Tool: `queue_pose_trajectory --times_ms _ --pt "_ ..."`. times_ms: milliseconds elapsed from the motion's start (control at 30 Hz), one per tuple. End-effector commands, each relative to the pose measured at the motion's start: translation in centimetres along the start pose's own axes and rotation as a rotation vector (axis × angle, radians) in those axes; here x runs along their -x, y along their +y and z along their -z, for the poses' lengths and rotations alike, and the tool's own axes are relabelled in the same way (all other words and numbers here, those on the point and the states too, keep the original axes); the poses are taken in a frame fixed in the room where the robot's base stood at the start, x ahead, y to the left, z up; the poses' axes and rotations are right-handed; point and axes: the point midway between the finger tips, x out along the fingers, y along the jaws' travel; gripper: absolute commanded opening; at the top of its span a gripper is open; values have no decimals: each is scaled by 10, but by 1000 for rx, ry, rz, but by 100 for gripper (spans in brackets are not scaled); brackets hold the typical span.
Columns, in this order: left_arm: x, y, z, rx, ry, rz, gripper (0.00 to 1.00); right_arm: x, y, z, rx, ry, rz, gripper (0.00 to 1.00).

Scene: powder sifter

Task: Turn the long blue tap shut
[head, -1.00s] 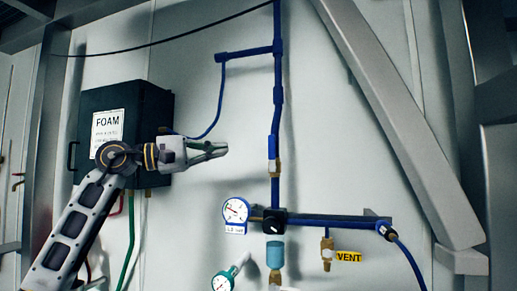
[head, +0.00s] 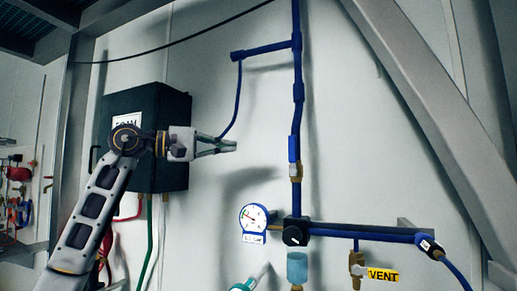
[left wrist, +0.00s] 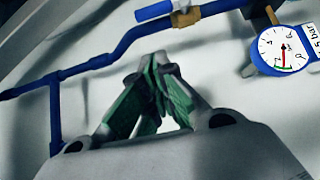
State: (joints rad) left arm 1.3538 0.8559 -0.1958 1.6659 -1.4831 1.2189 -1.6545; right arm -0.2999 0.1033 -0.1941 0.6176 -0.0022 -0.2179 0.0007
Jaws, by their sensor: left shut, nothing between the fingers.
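The long blue tap (head: 293,148) is a slim blue lever on a brass valve body (head: 295,172) in the vertical blue pipe. Its lever stands upright, in line with the pipe. It also shows at the top of the left wrist view (left wrist: 155,10). My left gripper (head: 235,146) is left of the tap in the head view, at about the lever's height and apart from it. Its fingers (left wrist: 160,62) are shut with nothing between them. My right gripper is not in view.
A brass valve with a yellow VENT tag (head: 383,275) hangs at lower right. A dark FOAM box (head: 172,105) stands behind my left arm. A thin blue branch pipe (head: 238,95) runs down near the gripper.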

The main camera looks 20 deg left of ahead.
Motion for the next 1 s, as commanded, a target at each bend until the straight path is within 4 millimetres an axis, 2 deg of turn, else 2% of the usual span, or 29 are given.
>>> queue_pose_trajectory --times_ms 267,467,1000 --pt "-18 0 0 1 -2 1 0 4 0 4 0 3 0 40" --pt "-40 1 0 2 -3 0 0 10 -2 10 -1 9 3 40" --pt "-104 1 -4 0 -3 0 0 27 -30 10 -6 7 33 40"
